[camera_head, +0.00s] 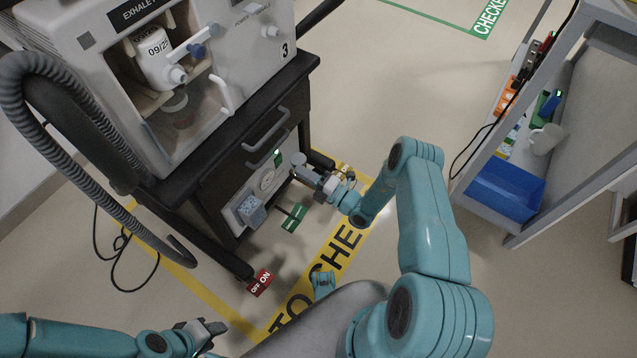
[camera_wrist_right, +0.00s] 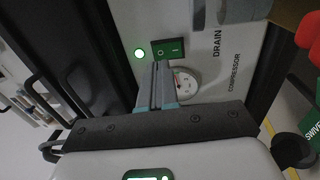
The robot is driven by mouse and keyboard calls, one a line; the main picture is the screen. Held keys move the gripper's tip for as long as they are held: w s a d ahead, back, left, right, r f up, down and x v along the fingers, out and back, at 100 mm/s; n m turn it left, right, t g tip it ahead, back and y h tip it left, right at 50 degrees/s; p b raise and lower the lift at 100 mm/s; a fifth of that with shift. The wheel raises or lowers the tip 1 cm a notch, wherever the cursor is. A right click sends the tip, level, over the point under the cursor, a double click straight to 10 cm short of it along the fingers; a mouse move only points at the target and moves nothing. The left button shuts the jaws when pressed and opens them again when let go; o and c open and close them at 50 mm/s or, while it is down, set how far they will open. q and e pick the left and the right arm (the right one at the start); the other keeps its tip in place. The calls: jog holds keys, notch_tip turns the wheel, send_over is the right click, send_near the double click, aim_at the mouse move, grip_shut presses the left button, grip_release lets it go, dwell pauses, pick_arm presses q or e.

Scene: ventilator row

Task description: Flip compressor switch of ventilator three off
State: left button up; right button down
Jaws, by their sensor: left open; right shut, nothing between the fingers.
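Ventilator three (camera_head: 285,85), marked 3, stands on a dark cart at the upper left. Its compressor panel (camera_head: 230,205) is low on the cart. The green compressor switch (camera_head: 279,158), marked O and I, also shows in the right wrist view (camera_wrist_right: 168,50) beside a lit green lamp (camera_wrist_right: 139,53). My right gripper (camera_head: 298,166) is shut and empty in front of the panel. In the wrist view its fingertips (camera_wrist_right: 158,68) are just below the switch and overlap its lower edge; I cannot tell whether they touch. My left gripper (camera_head: 205,332) is open and empty at the bottom left, away from the ventilator.
A round gauge (camera_wrist_right: 186,82) is right of the fingertips. A cart drawer handle (camera_head: 265,130) juts out above the panel. A grey corrugated hose (camera_head: 90,105) hangs at left. A red OFF/ON tag (camera_head: 260,283) is near the cart's base.

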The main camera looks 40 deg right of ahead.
pick_arm(q)
jog(key=shift+w+a+f+b, duration=0.2)
jog(key=shift+f+b, duration=0.35)
jog(key=shift+f, duration=0.1)
pick_arm(e)
jog(key=shift+x, duration=2.6)
pick_arm(q)
jog(key=shift+f, duration=0.1)
pick_arm(e)
jog(key=shift+w+r, duration=0.15)
jog(key=shift+w, duration=0.05)
pick_arm(q)
jog(key=shift+s+d+r+p, duration=0.25)
jog(key=shift+s+r+p, duration=0.25)
jog(key=shift+r+p, duration=0.35)
jog(key=shift+s+d+r+p, duration=0.25)
jog(key=shift+s+r+p, duration=0.25)
jog(key=shift+r+p, duration=0.3)
pick_arm(e)
jog(key=r+v, duration=0.3)
jog(key=v, duration=1)
jog(key=shift+s, duration=0.55)
jog(key=shift+d, duration=0.2)
